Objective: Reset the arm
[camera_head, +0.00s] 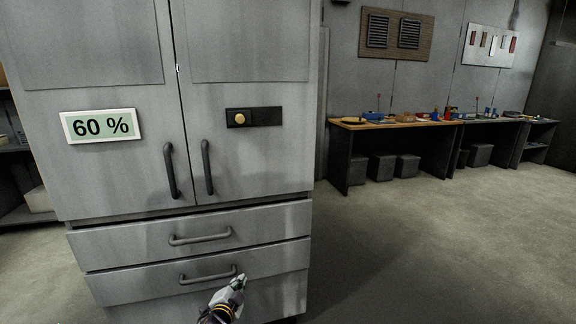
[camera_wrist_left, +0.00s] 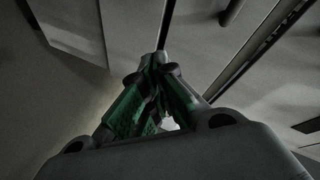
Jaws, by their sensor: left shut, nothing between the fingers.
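My left gripper (camera_head: 239,281) shows at the bottom of the head view, in front of the lower drawer of a grey metal cabinet (camera_head: 240,165). Its green-padded fingers are shut with nothing between them. The left wrist view shows the same closed fingers (camera_wrist_left: 160,68) meeting at their tips, with grey panels beyond. In the head view the fingertips appear just right of the lower drawer's handle (camera_head: 207,276); I cannot tell the distance. My right gripper is in neither view.
The cabinet has shut doors with dark handles, a "60 %" display (camera_head: 101,126) and a round yellowish knob (camera_head: 244,118). The upper drawer (camera_head: 260,229) seems shut. A workbench (camera_head: 400,127) with small items stands at the back right. The floor (camera_head: 450,240) to the right is clear.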

